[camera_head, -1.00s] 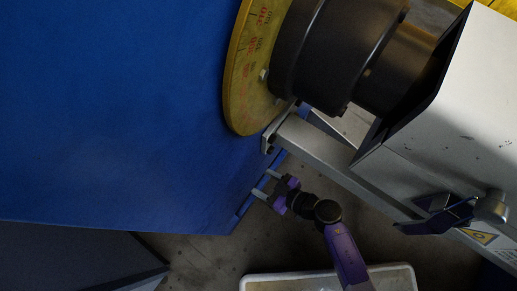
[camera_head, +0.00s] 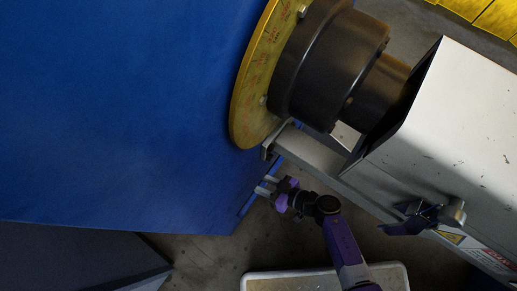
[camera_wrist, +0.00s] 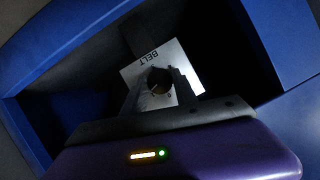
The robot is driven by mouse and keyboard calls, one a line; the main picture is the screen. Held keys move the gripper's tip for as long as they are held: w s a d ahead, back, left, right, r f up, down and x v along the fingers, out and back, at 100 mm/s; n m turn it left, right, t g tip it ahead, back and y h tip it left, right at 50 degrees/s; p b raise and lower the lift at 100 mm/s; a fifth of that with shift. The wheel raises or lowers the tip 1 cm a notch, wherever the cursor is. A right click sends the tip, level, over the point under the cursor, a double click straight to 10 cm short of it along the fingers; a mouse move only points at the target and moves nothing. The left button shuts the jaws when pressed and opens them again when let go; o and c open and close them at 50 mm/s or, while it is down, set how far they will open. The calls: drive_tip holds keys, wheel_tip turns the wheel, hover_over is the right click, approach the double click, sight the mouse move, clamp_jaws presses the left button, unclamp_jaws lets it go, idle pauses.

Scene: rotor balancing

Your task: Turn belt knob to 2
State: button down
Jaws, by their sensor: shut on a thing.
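The belt knob (camera_wrist: 158,80) is a dark round knob on a light plate (camera_wrist: 187,57) marked "BELT" in the wrist view. The plate sits in a dark recess with blue walls. My gripper (camera_wrist: 158,88) is shut on the knob, one finger on each side. The numbers around the knob cannot be read here. In the head view my gripper (camera_head: 263,186) reaches to the lower right edge of the big blue housing (camera_head: 120,120). The knob is hidden in that view.
A yellow graduated disc (camera_head: 252,90) and a dark hub (camera_head: 325,62) stand above my arm. A grey machine body (camera_head: 450,120) with a dark lever (camera_head: 410,224) is at the right. A pale tray-like piece (camera_head: 390,273) lies at the bottom.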

drive_tip(key=shift+w+d+f+m+g+y+b, duration=0.1)
drive_tip(key=shift+m+g+y+b, duration=0.45)
drive_tip(key=shift+m, duration=1.05)
drive_tip(key=shift+f+m+g+y+b, duration=0.15)
drive_tip(key=shift+m+g+y, duration=0.4)
drive_tip(key=shift+m+y, duration=0.85)
drive_tip(key=shift+m+h, duration=0.25)
drive_tip(key=shift+m, duration=0.05)
drive_tip(key=c, duration=1)
unclamp_jaws()
drive_tip(key=shift+o, duration=0.2)
drive_tip(key=shift+r, duration=0.1)
drive_tip(key=p+v, duration=0.1)
drive_tip(key=v, duration=0.6)
drive_tip(key=shift+d, duration=0.45)
